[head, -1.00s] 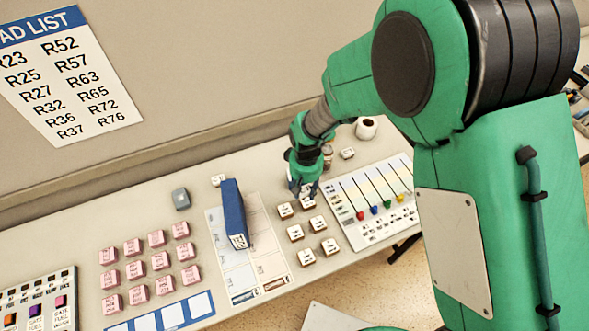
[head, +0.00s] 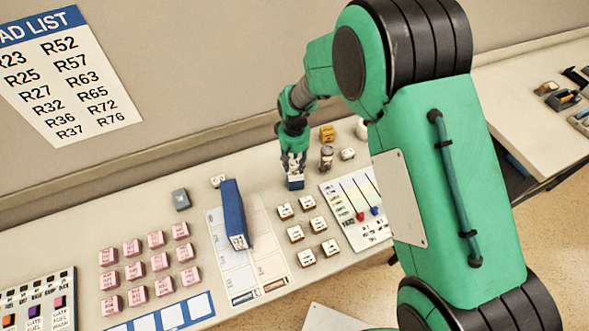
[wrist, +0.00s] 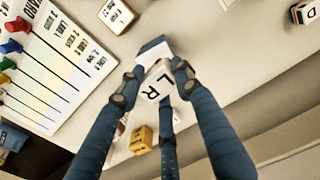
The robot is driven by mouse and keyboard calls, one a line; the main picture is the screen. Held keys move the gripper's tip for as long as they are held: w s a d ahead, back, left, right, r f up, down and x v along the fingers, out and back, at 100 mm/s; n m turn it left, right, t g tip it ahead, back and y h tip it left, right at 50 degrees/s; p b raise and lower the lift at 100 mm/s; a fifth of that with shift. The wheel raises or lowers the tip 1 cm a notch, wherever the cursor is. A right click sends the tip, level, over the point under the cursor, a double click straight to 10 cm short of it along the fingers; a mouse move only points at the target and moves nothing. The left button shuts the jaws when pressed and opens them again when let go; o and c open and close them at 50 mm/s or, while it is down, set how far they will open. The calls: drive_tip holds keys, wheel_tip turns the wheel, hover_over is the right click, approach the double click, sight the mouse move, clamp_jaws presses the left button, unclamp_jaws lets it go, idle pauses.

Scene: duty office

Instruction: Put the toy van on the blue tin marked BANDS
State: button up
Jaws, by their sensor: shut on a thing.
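My gripper (head: 294,171) points down over the table and is shut on a small white thing with dark letters (wrist: 152,90), which I take for the toy van. In the wrist view it sits between the fingers, which hide part of it. A small blue shape with a pale edge (wrist: 154,49) shows just past the fingertips. In the head view a blue shape (head: 295,184) shows directly below the fingers. I cannot read BANDS on it, nor tell whether it is a separate tin or part of the held thing.
Several white lettered blocks (head: 307,202) stand in front of my gripper. A slider panel (head: 352,205) lies to the right. A dark bottle (head: 326,157) and a yellow block (head: 327,133) stand behind right. A long blue box (head: 233,210) is left, with pink blocks (head: 157,239) farther left.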

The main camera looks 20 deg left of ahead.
sight(295, 169)
drive_tip(key=shift+f, duration=1.75)
drive_tip(key=shift+f, duration=0.2)
drive_tip(key=o, duration=1.1)
drive_tip(key=shift+r, duration=0.2)
wheel_tip(295, 169, up, 12)
drive_tip(key=shift+r+p, duration=0.1)
drive_tip(key=shift+p, duration=0.2)
